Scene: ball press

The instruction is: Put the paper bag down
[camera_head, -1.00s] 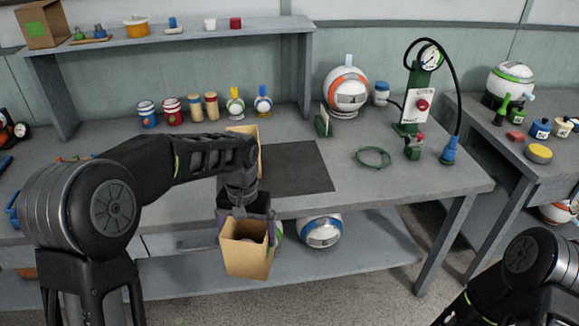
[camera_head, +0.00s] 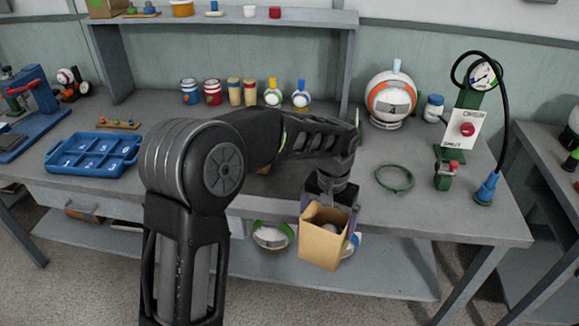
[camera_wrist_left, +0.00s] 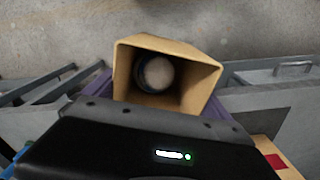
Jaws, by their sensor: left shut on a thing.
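The brown paper bag (camera_head: 320,246) hangs upright and open-topped in front of the bench's front edge. My left gripper (camera_head: 330,200) is shut on the bag near its top rim; its fingers are partly hidden. In the left wrist view the bag (camera_wrist_left: 201,75) is seen from above, mouth open. A pale round thing (camera_wrist_left: 157,73) lies inside it. The bag is held clear of the bench top. My right gripper is not in view.
The grey bench (camera_head: 420,215) has free top around a green ring (camera_head: 394,178). A gauge stand (camera_head: 462,130) and a round white-orange device (camera_head: 391,98) stand at the right. A blue tray (camera_head: 92,153) lies at the left. A lower shelf (camera_head: 400,270) is behind the bag.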

